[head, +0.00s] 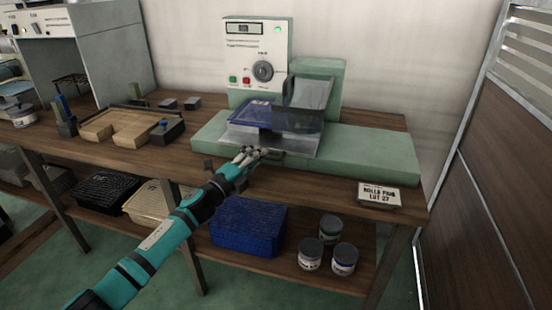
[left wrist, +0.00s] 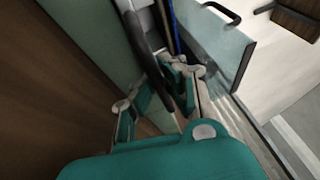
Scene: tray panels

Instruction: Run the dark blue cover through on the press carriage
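The dark blue cover (head: 250,111) lies flat on the left part of the grey metal press carriage (head: 245,138). The dark roller guard (head: 298,120) stands beside it on the right and hides part of the carriage. The carriage sits on the press's pale green base (head: 365,150). A dark bar handle (head: 272,154) is at the carriage's front edge. My left gripper (head: 247,154) is at the front of the carriage, by this handle. In the left wrist view its fingers (left wrist: 155,90) are spread, with the dark handle (left wrist: 155,65) between them. My right gripper is not in view.
The press panel (head: 257,58) with a dial and buttons stands behind. A wooden tray (head: 125,125) and small dark blocks lie to the left. A label sign (head: 380,194) stands at the front right. A blue crate (head: 248,226) and several jars are on the lower shelf.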

